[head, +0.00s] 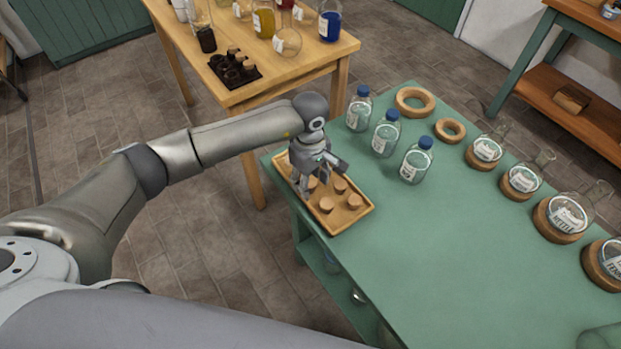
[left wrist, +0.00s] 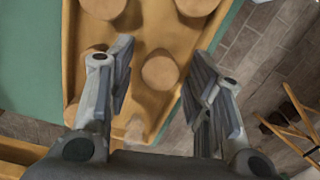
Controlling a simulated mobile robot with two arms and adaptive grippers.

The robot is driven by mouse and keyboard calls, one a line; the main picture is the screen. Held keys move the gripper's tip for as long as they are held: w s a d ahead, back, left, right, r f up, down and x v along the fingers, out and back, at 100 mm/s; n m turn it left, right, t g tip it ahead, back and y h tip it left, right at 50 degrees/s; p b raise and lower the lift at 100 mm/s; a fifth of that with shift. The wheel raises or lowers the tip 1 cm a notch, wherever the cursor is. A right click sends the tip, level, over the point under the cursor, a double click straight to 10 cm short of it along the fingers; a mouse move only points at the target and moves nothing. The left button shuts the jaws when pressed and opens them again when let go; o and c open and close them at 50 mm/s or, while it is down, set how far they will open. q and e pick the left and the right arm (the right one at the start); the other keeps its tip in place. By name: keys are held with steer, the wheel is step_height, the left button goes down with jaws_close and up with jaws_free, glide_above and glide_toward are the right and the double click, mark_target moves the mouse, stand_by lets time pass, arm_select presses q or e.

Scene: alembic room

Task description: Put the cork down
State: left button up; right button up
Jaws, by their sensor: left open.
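A wooden tray (head: 346,222) lies on the near left corner of the green table, with several corks (head: 326,205) standing in it. My left gripper (head: 305,188) points down over the tray's left part. In the left wrist view its fingers (left wrist: 159,54) are spread wide, and one cork (left wrist: 160,71) shows between them, apart from both. Other corks (left wrist: 197,5) stand farther along the tray (left wrist: 150,30). I cannot tell which cork the task means. My right gripper is in neither view.
Several blue-capped bottles (head: 416,162) stand on the green table (head: 430,245) beyond the tray. Cork rings (head: 415,101) and round flasks (head: 567,217) line its far side. A wooden table (head: 295,72) with bottles is behind. The green table's middle is clear.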

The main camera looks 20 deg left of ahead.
arm_select(q)
steer(key=shift+r+p, duration=0.25)
steer(key=shift+p, duration=0.1)
step_height(320, 180, up, 12)
steer(key=b, duration=0.2)
steer(key=shift+f, duration=0.15)
